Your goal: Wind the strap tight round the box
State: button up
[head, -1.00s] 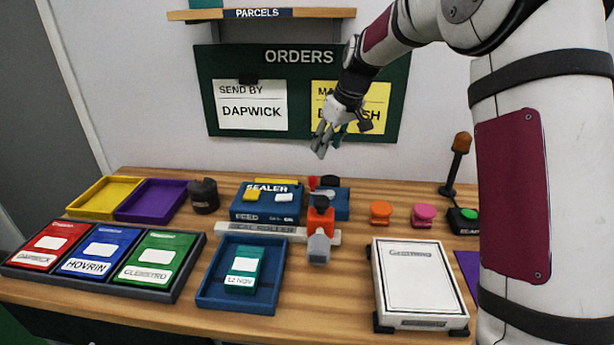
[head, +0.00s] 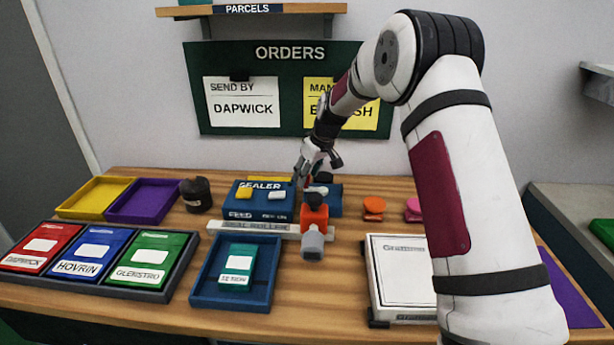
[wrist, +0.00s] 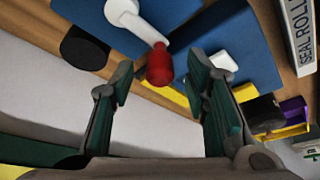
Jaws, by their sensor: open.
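My gripper (head: 303,172) is open and empty above the back of the bench, near the right end of the blue sealer (head: 258,210). In the wrist view a white crank arm with a red knob (wrist: 159,65) shows ahead of and roughly between my two open fingers (wrist: 160,84); I see no contact. A white flat box (head: 402,262) lies at the bench's front right with dark corner pieces, partly hidden by my arm. I cannot make out a strap on it. An orange tool with a grey end (head: 314,225) stands at the grey seal roller bar (head: 240,227).
A blue tray (head: 205,300) holds a teal packet. Red, blue and green packets sit in a dark rack (head: 150,293) at left. Yellow (head: 75,210) and purple (head: 135,215) trays lie behind. Orange (head: 374,207) and pink pieces stand right of the sealer.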

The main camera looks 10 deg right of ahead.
jog(key=shift+w+a+f, duration=0.1)
jog(key=shift+w+f, duration=0.1)
jog(key=shift+f, duration=0.3)
grip_shut()
